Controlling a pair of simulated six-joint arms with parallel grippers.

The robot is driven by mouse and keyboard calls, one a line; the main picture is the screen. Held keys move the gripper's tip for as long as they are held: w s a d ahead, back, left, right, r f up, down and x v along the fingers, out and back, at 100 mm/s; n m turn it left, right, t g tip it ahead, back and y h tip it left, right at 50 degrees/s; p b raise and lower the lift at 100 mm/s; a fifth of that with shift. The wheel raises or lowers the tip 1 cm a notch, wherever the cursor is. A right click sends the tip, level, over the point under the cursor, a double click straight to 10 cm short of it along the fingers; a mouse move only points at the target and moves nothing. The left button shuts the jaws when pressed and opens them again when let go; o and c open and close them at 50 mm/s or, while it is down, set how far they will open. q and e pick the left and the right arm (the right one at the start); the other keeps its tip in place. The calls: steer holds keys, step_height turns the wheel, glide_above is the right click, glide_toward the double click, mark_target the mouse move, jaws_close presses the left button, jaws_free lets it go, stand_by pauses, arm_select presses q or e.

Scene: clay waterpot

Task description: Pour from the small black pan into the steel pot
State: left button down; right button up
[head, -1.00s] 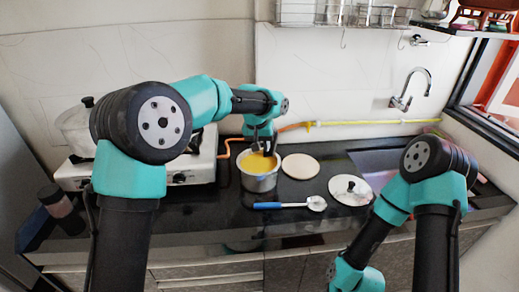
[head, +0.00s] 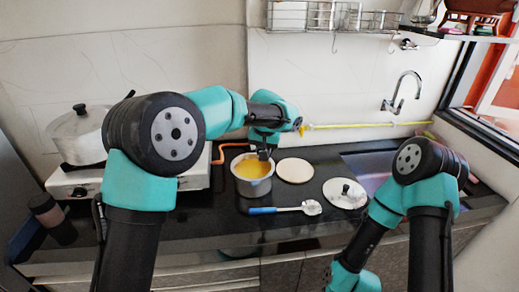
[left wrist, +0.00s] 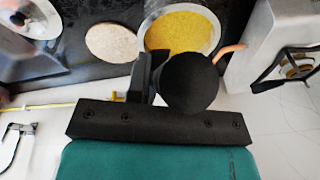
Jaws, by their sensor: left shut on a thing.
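The steel pot (head: 253,187) stands on the dark counter with yellow contents inside; its rim and yellow contents also show in the left wrist view (left wrist: 182,30). My left gripper (left wrist: 150,78) is shut on the small black pan (left wrist: 188,83), which shows as a plain black disc beside the fingers, close to the pot's near rim in that view. In the head view my left gripper (head: 264,150) is just above the back of the pot, and my arm mostly hides the pan. The pan's inside and its exact tilt cannot be seen. My right gripper is below the picture.
A round beige board (head: 295,171) lies right of the pot. A blue-handled spoon (head: 285,209) lies in front. A steel lid (head: 345,193) is farther right. A white stove (head: 75,184) with a lidded pot (head: 79,137) stands left. An orange hose runs behind.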

arm_select(q)
steer(key=shift+d, duration=0.2)
stand_by(0.3)
steer(key=shift+s+d+f+t+y, duration=0.15)
steer(key=shift+d+f+t+y, duration=0.1)
steer(key=shift+d+y, duration=0.4)
steer(key=shift+s+d+f+t+y, duration=0.15)
steer(key=shift+d+f+y, duration=0.1)
steer(key=shift+d+y, duration=0.4)
steer(key=shift+f, duration=0.1)
steer(key=d+y, duration=0.1)
steer(key=f+y, duration=0.1)
steer(key=shift+s+d+y, duration=0.2)
steer(key=shift+d+y, duration=0.1)
steer(key=shift+d, duration=0.1)
steer(key=shift+s+d+f+m+t+y, duration=0.15)
steer(key=shift+d+f+m+t+y, duration=0.25)
steer(key=shift+d+f+y, duration=0.65)
